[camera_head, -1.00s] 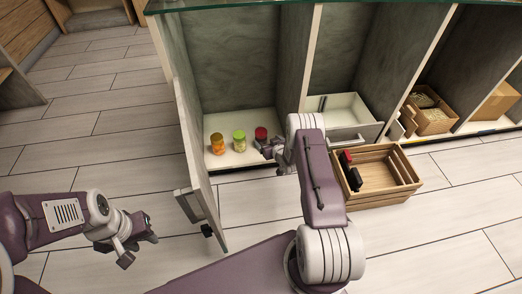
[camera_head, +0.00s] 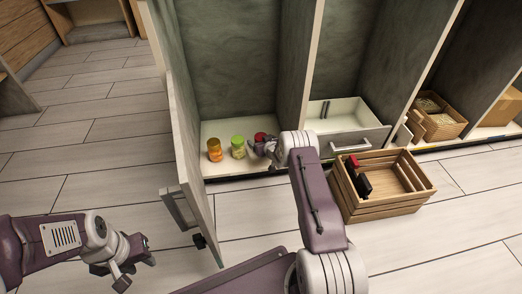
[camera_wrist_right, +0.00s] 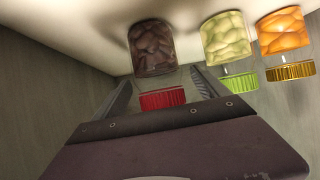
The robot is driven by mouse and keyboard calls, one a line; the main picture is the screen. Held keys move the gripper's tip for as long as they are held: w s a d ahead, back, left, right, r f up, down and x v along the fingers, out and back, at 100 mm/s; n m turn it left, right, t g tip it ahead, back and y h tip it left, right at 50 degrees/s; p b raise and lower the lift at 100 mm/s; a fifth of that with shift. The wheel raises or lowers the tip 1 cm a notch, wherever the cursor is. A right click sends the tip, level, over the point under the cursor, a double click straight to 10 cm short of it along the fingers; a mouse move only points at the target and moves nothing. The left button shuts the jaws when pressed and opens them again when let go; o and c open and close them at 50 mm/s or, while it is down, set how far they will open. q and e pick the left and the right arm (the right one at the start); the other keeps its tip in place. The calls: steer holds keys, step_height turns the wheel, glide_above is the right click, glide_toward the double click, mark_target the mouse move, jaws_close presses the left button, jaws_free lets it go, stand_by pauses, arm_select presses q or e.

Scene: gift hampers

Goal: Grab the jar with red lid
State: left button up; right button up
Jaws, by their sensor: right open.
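The jar with the red lid (camera_head: 260,137) stands on the shelf floor inside the open cabinet, at the right of a row of three jars. My right gripper (camera_head: 263,149) is at its front and hides most of it in the head view. In the right wrist view the jar with dark contents (camera_wrist_right: 152,48) appears upside down, with its red lid between the tips of the open right gripper (camera_wrist_right: 162,88). I cannot tell whether the fingers touch it. My left gripper (camera_head: 137,271) is open and empty above the floor at lower left.
A green-lidded jar (camera_head: 238,147) and an orange jar (camera_head: 214,150) stand to the left. The cabinet door (camera_head: 190,150) is open at left, and a divider (camera_head: 301,80) stands at right. A wooden crate (camera_head: 385,207) and an open drawer (camera_head: 350,139) are further right.

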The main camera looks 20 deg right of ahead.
steer(key=shift+r, duration=0.15)
jaws_close()
